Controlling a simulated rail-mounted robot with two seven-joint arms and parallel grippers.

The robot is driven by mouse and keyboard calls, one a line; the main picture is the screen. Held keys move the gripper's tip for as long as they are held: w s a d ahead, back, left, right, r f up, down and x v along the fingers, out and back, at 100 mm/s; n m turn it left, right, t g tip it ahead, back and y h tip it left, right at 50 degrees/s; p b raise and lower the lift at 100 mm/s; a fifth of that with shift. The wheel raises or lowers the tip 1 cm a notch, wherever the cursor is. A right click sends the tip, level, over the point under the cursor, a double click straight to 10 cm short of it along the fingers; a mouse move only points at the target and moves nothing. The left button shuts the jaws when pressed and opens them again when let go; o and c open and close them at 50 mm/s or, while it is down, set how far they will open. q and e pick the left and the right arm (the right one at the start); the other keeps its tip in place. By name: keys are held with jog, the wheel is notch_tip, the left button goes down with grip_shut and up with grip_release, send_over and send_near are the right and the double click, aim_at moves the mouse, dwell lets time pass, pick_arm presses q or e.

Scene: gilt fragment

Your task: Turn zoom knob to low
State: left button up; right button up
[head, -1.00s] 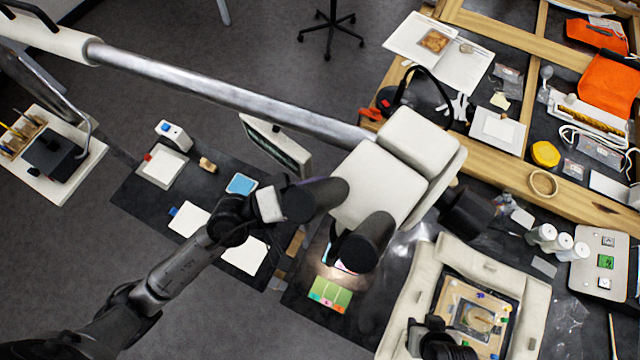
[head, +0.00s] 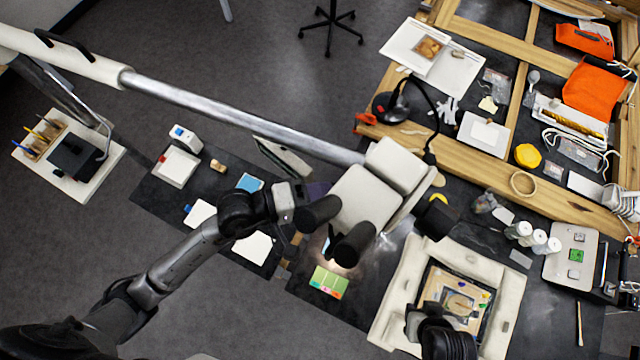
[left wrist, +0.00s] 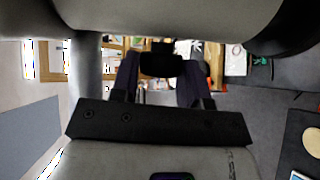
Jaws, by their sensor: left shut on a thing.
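The microscope head (head: 368,196) is cream-coloured and hangs from a long metal boom arm, with two black eyepieces (head: 352,246) facing the lower left. My left gripper (head: 312,190) is at the left side of the head, and its fingertips are mostly hidden in the head view. In the left wrist view, its two dark fingers stand either side of a black zoom knob (left wrist: 162,65), shut on it. The knob's setting cannot be read, and the knob is hidden in the head view. My right gripper (head: 440,325) is over the padded frame's lower edge; its fingers are unclear.
A cream padded frame (head: 395,320) surrounds a gilt fragment (head: 458,303) at the lower right. A green card (head: 329,282) lies under the eyepieces. White jars (head: 532,238) and a wooden frame (head: 500,165) are at the right. A thin dark panel (head: 283,158) hangs near the boom.

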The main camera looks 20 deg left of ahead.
pick_arm(q)
jog(key=shift+n+g+y, duration=0.3)
jog(key=shift+g+y, duration=0.1)
jog(key=shift+y, duration=0.1)
jog(key=o, duration=0.9)
jog(key=shift+a, duration=0.1)
